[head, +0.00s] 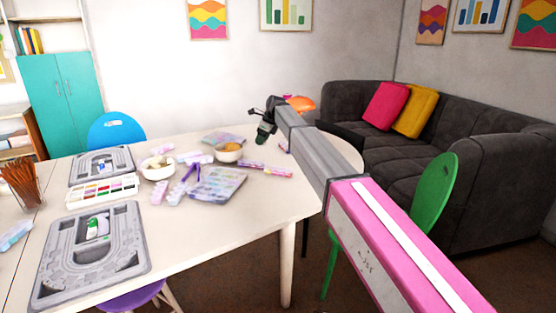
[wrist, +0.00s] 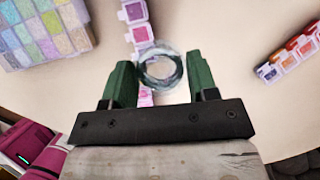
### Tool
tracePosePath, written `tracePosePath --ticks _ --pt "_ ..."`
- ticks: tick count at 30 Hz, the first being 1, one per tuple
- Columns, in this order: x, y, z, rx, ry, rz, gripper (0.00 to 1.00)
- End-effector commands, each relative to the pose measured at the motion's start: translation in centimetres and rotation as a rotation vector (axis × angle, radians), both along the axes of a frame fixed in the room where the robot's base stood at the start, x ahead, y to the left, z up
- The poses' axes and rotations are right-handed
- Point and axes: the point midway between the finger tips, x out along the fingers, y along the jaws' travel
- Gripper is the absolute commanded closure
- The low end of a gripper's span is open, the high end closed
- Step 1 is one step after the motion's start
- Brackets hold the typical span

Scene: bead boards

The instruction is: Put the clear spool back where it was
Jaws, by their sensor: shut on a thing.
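The clear spool (wrist: 160,70) shows in the wrist view as a see-through ring between the two green fingers of my gripper (wrist: 157,78). The gripper is shut on it, above the pale table. In the head view my gripper (head: 265,131) is over the far right part of the table (head: 210,240), and I cannot make out the spool there. Two grey bead boards lie on the table: a near one (head: 60,265) with small green and white items in its middle, and a far one (head: 78,178).
Below the gripper runs a pink bead strip (wrist: 137,12). A bead case (wrist: 40,30) and an orange strip (wrist: 293,55) flank it. Two bowls (head: 158,174) (head: 228,158), a paint-like tray (head: 103,190) and a stick cup (head: 20,185) stand on the table. The front right tabletop is clear.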

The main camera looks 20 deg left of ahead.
Motion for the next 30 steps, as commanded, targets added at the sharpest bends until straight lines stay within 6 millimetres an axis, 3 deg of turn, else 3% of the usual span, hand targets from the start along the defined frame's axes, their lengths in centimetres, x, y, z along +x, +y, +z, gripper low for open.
tracePosePath --ticks 4,18,23,30 --pt "1.3 -0.1 -0.8 -0.002 0.001 -0.008 0.72" --pt "9.1 -4.3 -6.0 -0.001 0.001 -0.006 0.72" --pt "10.1 -5.0 -6.8 -0.001 0.001 -0.005 0.72" --pt "10.2 -5.1 -8.6 -0.002 0.002 -0.004 0.72"
